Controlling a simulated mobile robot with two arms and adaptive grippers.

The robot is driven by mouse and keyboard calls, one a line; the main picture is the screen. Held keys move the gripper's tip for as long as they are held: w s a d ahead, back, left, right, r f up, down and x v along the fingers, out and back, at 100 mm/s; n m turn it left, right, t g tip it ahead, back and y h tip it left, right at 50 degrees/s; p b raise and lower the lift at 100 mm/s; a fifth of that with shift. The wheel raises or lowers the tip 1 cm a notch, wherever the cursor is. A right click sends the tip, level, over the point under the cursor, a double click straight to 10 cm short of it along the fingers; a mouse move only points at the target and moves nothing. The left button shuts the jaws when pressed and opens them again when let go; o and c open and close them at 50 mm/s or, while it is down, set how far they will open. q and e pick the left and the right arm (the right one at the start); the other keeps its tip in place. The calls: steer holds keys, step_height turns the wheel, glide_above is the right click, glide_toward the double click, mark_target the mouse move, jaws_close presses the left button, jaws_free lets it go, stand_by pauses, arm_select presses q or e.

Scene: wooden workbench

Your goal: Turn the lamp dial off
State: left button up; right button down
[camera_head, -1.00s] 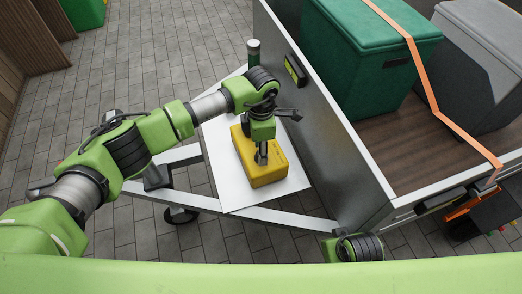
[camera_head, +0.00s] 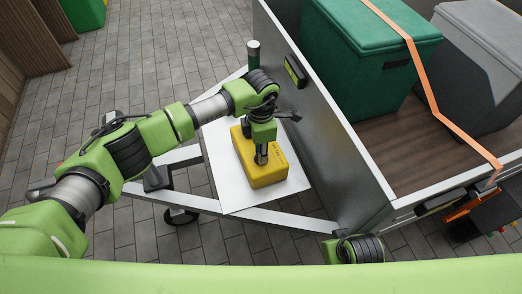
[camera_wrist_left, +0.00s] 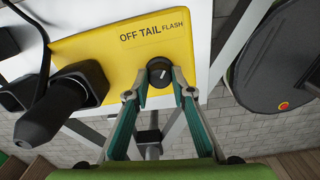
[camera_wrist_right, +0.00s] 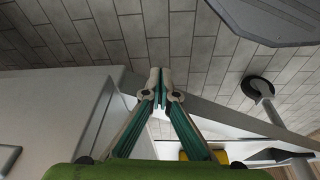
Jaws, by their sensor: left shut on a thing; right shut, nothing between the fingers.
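A yellow box (camera_head: 243,150) lies on a white board (camera_head: 220,178) beside the trailer. In the left wrist view the box (camera_wrist_left: 95,42) is printed OFF, TAIL, FLASH and bears a round black dial (camera_wrist_left: 160,72) with a white pointer mark, just below the labels. I cannot tell exactly which label the mark points to. My left gripper (camera_wrist_left: 159,90) is shut on the dial, with one finger on each side. In the head view it reaches down onto the box (camera_head: 261,158). My right gripper (camera_wrist_right: 160,88) is shut and empty, away from the dial.
A black plug with a cable (camera_wrist_left: 60,105) sits at the box's left. The trailer's grey side wall (camera_head: 320,115) stands close right of the box. Green (camera_head: 365,55) and grey (camera_head: 480,65) cases sit on its bed. Paved floor is open at the left.

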arm_select(q)
steer(key=shift+n, duration=2)
steer(key=shift+n+p, duration=0.4)
steer(key=shift+n, duration=0.5)
steer(key=n, duration=0.2)
steer(key=shift+n+p, duration=0.3)
steer(key=shift+n, duration=0.1)
steer(key=n+p, duration=0.1)
steer(key=n, duration=0.3)
steer(key=shift+n+p, duration=0.55)
steer(key=shift+n, duration=0.75)
arm_select(e)
steer(key=s+f, duration=0.4)
steer(key=f, duration=0.7)
steer(key=shift+d+f+g, duration=0.2)
steer(key=shift+f+g, duration=0.1)
steer(key=shift+g, duration=0.1)
arm_select(q)
steer(key=o, duration=1.1)
